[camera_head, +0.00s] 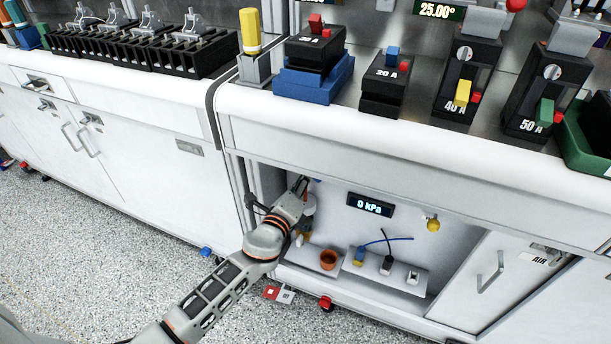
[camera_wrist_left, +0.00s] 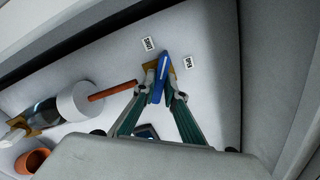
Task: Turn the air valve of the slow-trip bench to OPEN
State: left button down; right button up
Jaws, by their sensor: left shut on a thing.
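The air valve has a blue lever handle (camera_wrist_left: 158,82) on a brass body, on the back wall of the bench's lower compartment. In the left wrist view its upper end points between the SHUT label (camera_wrist_left: 149,44) and the OPEN label (camera_wrist_left: 188,62). My left gripper (camera_wrist_left: 158,88) is shut on the blue handle, one finger on each side. My right gripper is not in view.
A pressure display (camera_head: 370,205) reads 0 kPa. A white cylinder with a copper-coloured pipe (camera_wrist_left: 112,91) sits left of the valve. An orange cup (camera_head: 328,260) and small connectors stand on the shelf below. The compartment's side post and top edge are close to my arm.

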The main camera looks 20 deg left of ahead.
pick_arm(q)
jog(key=m+p, duration=0.3)
jog(key=m, duration=0.8)
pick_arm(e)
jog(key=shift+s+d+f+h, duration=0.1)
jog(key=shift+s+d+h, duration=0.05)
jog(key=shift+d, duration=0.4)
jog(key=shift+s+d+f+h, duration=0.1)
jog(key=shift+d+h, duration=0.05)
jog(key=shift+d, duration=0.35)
pick_arm(q)
jog(key=shift+m, duration=0.3)
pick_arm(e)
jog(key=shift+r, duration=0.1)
pick_arm(q)
jog(key=c, duration=2.1)
grip_release()
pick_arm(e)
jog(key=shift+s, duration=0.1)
